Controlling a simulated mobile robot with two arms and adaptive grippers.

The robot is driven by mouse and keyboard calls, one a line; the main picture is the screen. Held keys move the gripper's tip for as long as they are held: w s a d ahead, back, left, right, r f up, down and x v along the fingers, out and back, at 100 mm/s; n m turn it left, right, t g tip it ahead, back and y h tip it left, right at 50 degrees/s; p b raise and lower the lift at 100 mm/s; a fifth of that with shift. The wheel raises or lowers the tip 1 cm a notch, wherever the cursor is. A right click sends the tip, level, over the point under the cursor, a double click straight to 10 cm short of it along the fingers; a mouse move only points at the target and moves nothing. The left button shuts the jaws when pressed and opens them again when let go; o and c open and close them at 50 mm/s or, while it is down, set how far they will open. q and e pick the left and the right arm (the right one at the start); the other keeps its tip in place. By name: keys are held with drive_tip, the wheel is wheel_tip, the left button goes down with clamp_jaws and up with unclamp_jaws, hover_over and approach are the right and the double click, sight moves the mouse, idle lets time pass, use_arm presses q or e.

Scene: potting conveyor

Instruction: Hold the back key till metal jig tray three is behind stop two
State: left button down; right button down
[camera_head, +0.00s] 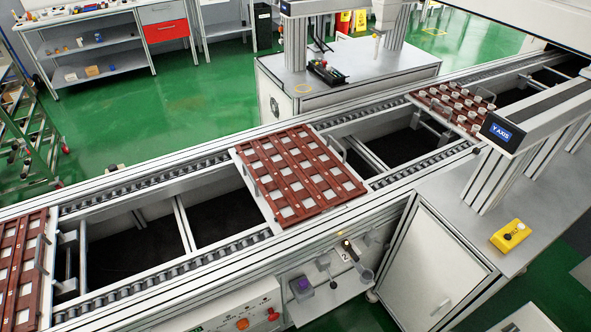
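A reddish-brown jig tray with pale square pockets (262,146) lies across the conveyor rails in the middle. A second such tray (36,218) is cut off by the left edge. A third tray (424,100), filled with several white round parts, sits farther along at upper right, partly under a gantry. No tray number is readable. A plate marked 2 (346,257), with a small lit lamp above it, is on the conveyor's front side below the middle tray. A small box with a purple button (301,285) is on the shelf below. I cannot tell which control is the back key. Neither gripper is in view.
A yellow box with a black button (511,235) stands on the right-hand bench. An orange knob (242,324) and a red button (273,314) are on the front panel. The conveyor (160,185) is bare between the left and middle trays.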

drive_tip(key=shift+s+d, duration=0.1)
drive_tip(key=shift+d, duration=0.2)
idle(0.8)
